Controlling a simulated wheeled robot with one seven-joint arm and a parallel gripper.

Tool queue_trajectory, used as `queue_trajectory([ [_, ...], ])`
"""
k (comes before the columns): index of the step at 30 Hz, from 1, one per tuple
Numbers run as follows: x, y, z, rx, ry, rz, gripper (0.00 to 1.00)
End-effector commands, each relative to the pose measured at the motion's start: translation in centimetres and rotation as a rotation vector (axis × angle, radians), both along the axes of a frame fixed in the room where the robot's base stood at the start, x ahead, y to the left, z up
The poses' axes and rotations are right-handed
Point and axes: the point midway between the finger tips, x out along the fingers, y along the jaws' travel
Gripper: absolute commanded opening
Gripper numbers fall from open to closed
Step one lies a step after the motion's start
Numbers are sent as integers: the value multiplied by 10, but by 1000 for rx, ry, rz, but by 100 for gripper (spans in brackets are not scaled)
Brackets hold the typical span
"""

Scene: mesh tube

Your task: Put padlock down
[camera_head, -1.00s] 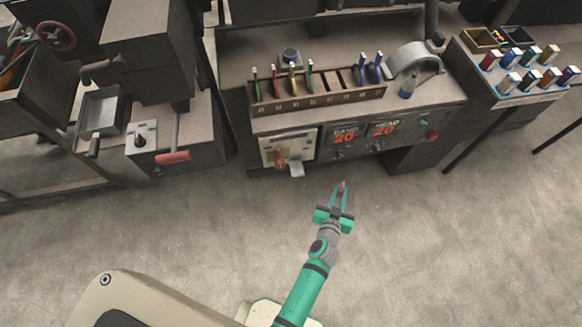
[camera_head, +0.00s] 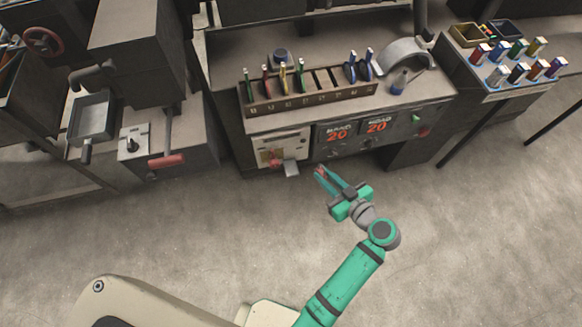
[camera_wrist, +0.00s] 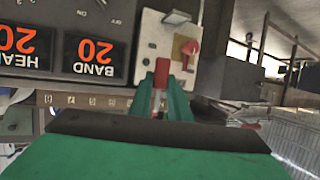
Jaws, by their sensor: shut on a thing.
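A small red padlock (camera_wrist: 162,72) shows between my fingertips in the wrist view. In the head view it is a small dark-red spot (camera_head: 321,173) at the finger ends. My gripper (camera_head: 324,174) is shut on it, held out in front of the machine's front panel, to the right of the light switch plate. In the wrist view my green fingers (camera_wrist: 162,95) hide the padlock's lower part. How far it is from the panel is hard to tell.
The light switch plate (camera_head: 283,150) bears a red part (camera_head: 275,163) and a grey tab (camera_head: 291,169). Red displays (camera_head: 338,133) sit to its right. A slotted rack (camera_head: 310,96) of coloured tools stands on the machine top. The floor (camera_head: 230,230) in front is clear.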

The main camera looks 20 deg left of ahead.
Motion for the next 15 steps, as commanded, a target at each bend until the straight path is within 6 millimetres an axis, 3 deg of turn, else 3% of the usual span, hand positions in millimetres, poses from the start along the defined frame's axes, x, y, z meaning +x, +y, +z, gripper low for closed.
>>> queue_trajectory([
  [5, -5, 7, 8, 2, 1, 55, 0],
  [15, 26, 63, -20, 1, 4, 60, 0],
])
